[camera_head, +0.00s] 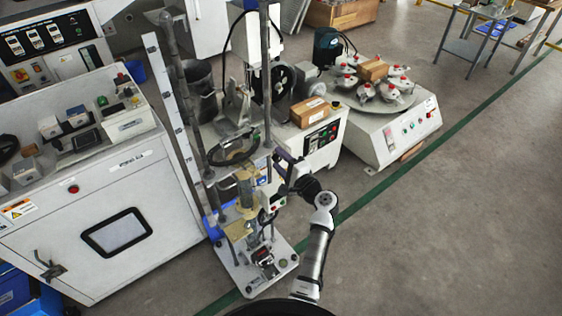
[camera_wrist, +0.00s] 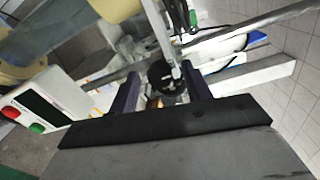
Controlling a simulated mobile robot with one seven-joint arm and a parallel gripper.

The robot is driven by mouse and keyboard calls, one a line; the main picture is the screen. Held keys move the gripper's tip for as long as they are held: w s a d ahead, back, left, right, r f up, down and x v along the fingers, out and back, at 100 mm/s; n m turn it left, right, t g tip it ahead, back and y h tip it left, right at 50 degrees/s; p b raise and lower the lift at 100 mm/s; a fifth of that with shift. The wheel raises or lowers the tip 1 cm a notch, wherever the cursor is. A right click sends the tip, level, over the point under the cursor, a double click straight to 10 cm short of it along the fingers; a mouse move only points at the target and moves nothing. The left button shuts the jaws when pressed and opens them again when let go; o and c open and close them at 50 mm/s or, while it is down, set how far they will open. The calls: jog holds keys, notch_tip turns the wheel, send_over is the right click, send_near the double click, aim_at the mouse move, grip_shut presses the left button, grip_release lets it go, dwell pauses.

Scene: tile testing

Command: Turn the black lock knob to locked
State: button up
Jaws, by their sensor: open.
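A round black knob (camera_wrist: 167,78) with a pale mark on its face shows in the wrist view. It lies between the two dark fingers of my gripper (camera_wrist: 160,90), near their tips. The fingers are apart, with a gap on each side of the knob; I cannot tell whether either touches it. In the head view my gripper (camera_head: 281,163) reaches in from the right against the upright test rig (camera_head: 267,120). I cannot make out the knob there.
A control box (camera_wrist: 40,105) with green and red buttons is close on the left in the wrist view. Metal rods cross near the knob. A white cabinet (camera_head: 95,215) stands left of the rig. Open floor (camera_head: 430,230) lies to the right.

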jog(key=b+v, duration=0.2)
jog(key=v, duration=1.1)
jog(key=shift+s+d, duration=0.2)
jog(key=shift+s, duration=0.15)
